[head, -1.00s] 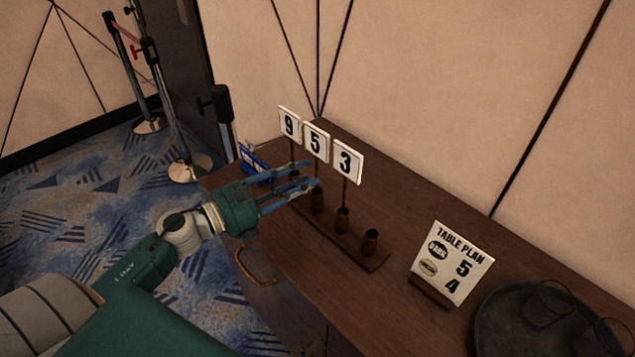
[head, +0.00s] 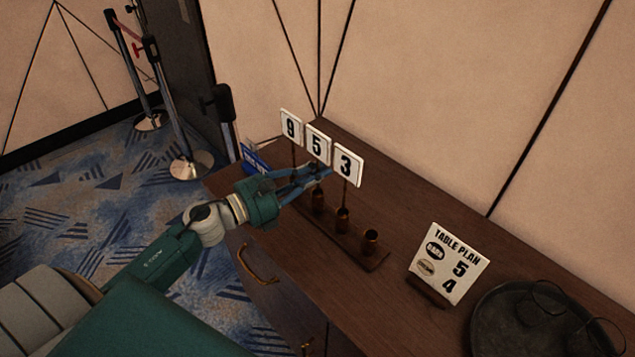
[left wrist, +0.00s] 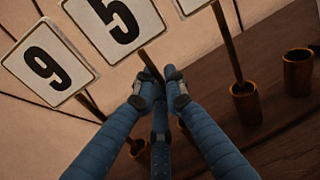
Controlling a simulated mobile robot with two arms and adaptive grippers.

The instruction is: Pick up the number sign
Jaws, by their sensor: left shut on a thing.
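Three white number signs on thin stems stand in a row on a wooden rack (head: 378,262): 9 (head: 290,126), 5 (head: 317,146) and 3 (head: 347,166). My left gripper (head: 318,173) is shut on the stem of the 5 sign, just below its plate. The left wrist view shows the fingertips (left wrist: 158,88) meeting around this stem, with the 5 plate (left wrist: 113,20) above and the 9 plate (left wrist: 47,63) to its left. The foot of the 5 stem is hidden behind the fingers there. My right gripper is out of view.
An empty cup (head: 370,241) stands at the rack's near end. A table plan card (head: 449,262) reading 5 and 4 and a dark round tray (head: 500,325) stand to the right. A blue sign (head: 254,160) is behind the gripper. The wall is close behind.

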